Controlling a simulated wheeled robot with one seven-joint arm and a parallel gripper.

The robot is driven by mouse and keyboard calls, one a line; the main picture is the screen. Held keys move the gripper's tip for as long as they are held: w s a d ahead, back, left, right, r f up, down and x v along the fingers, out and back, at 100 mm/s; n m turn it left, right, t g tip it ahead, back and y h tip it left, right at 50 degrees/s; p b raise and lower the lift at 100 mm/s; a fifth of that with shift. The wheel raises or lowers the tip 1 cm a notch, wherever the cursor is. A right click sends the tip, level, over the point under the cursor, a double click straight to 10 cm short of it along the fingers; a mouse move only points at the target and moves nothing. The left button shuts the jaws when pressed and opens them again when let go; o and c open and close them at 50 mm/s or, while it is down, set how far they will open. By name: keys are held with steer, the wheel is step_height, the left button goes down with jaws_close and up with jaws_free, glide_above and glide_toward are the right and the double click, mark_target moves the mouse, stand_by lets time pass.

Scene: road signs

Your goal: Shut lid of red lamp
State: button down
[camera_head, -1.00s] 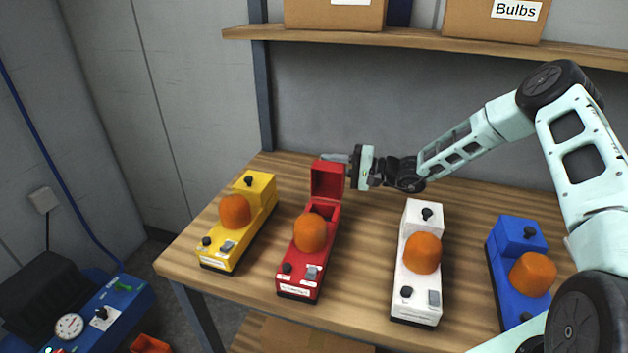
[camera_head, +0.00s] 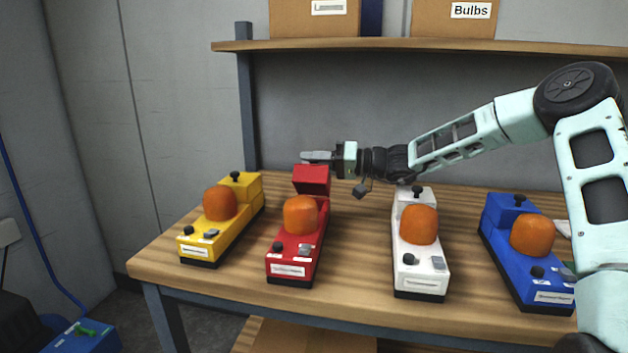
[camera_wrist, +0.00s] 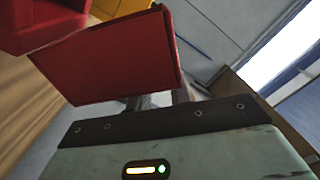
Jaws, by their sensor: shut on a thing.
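The red lamp (camera_head: 292,253) stands on the workbench, with an orange dome (camera_head: 300,215) on its middle. Its red lid (camera_head: 311,180) is raised at the back end. My gripper (camera_head: 318,157) reaches in from the right at the lid's top edge and is shut on the lid. In the wrist view the lid (camera_wrist: 110,60) covers much of the upper left, and the fingers (camera_wrist: 160,100) pass behind it. The exact grip spot is hidden. Part of the lamp's red body (camera_wrist: 35,20) shows at the top left.
A yellow lamp (camera_head: 215,232) stands to the left, a white lamp (camera_head: 420,262) and a blue lamp (camera_head: 525,265) to the right; their lids are down. A shelf (camera_head: 400,44) with boxes runs above my gripper. Bare workbench (camera_head: 360,240) lies between red and white lamps.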

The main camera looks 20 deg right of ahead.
steer(key=shift+s+a+f+n+b, duration=0.25)
steer(key=shift+s+n+b, duration=0.3)
steer(key=shift+b, duration=0.8)
steer(key=shift+a+r, duration=0.1)
steer(key=shift+r, duration=0.05)
steer(key=c, duration=1.3)
jaws_free()
steer(key=shift+c, duration=0.2)
steer(key=shift+r, duration=0.1)
step_height(320, 180, up, 10)
steer(key=shift+f, duration=0.1)
